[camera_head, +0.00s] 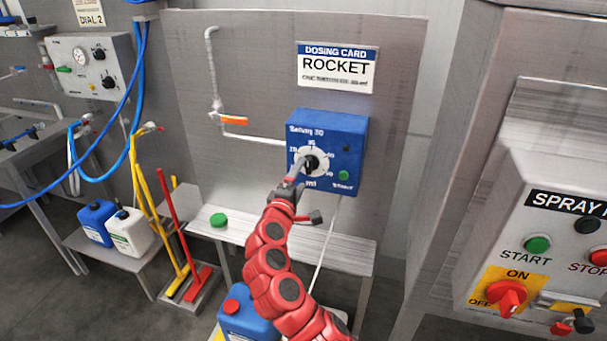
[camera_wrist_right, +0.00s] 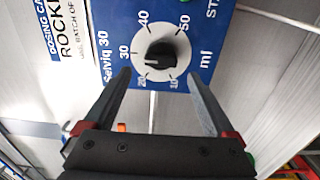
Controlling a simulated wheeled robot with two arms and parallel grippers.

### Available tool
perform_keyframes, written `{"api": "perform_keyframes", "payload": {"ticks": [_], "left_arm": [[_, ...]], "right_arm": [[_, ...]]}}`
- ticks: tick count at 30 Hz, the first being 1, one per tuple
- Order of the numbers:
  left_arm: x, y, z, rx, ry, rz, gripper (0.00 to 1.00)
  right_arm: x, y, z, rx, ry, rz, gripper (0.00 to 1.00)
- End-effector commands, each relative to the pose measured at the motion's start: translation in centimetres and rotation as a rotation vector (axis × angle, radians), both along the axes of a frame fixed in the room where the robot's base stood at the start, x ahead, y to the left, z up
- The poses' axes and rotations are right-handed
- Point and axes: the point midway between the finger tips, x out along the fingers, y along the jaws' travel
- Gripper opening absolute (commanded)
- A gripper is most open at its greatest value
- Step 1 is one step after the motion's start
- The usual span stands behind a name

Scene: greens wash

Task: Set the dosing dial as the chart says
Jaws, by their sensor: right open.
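The blue dosing unit (camera_head: 354,130) hangs on the grey panel. Its white dial has a black knob (camera_head: 311,163); this knob (camera_wrist_right: 160,55) also shows in the right wrist view, with marks from 10 to 50 ml around it. I cannot read its setting surely. The dosing card (camera_head: 338,68) above reads ROCKET; its small bottom line is too blurred to read. My right gripper (camera_head: 298,171) is in front of the dial. In the wrist view its open fingers (camera_wrist_right: 158,80) point at the knob from the lower side, with nothing between them. My left gripper is out of view.
An orange-handled valve (camera_head: 234,120) on a white pipe is left of the unit. A metal bench (camera_head: 340,247) stands below, with a green cap (camera_head: 218,220) on it. A blue canister (camera_head: 245,322) is below my arm. A spray control box (camera_head: 550,235) is at right.

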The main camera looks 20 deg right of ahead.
Motion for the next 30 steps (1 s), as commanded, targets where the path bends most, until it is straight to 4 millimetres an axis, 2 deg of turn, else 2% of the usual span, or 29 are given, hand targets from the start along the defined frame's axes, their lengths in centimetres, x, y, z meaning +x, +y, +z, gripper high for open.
{"api": "perform_keyframes", "payload": {"ticks": [1, 9, 15, 21, 30], "left_arm": [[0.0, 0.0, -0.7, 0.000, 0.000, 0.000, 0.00], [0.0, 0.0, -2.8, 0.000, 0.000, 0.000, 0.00], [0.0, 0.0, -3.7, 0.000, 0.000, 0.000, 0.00], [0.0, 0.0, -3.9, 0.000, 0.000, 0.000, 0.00], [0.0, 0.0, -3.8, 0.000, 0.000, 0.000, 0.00]], "right_arm": [[-0.9, 0.7, -0.5, -0.001, 0.000, 0.004, 0.90], [-6.5, 4.6, -0.5, -0.001, -0.001, 0.008, 0.90], [-9.6, 6.6, -0.3, 0.000, 0.000, 0.004, 0.90], [-10.8, 7.3, -0.2, 0.000, 0.002, 0.000, 0.90], [-10.9, 7.3, -0.1, 0.001, 0.003, -0.001, 0.90]]}}
